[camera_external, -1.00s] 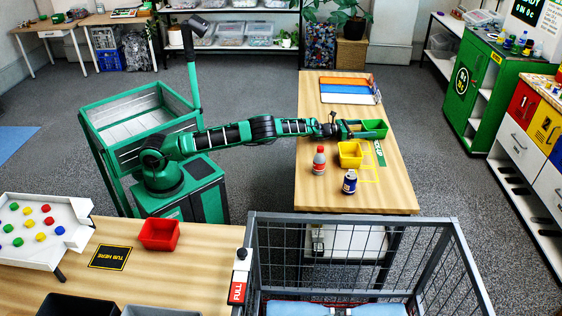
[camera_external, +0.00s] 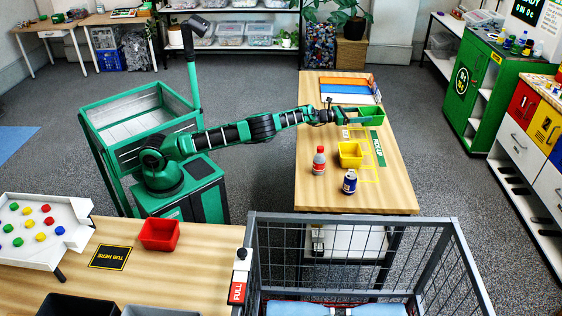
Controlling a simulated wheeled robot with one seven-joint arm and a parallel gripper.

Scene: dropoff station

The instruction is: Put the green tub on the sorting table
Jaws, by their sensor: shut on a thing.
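The green tub (camera_external: 371,113) is at my gripper (camera_external: 350,115), over the far part of the wooden table on the right. My gripper is shut on the tub's near left side. The tub looks raised a little above the table top, though the height is hard to judge. The sorting table cannot be told for sure by any label; a wooden table (camera_external: 190,265) at the lower left bears a black "TUB HERE" mat (camera_external: 110,257). A red tub (camera_external: 159,235) stands just right of that mat.
On the right table (camera_external: 330,200) stand a yellow tub (camera_external: 350,154), a red-capped bottle (camera_external: 319,160) and a dark blue bottle (camera_external: 350,182). A tray with coloured strips (camera_external: 348,90) lies at its far end. A wire cage (camera_external: 350,250) stands in front.

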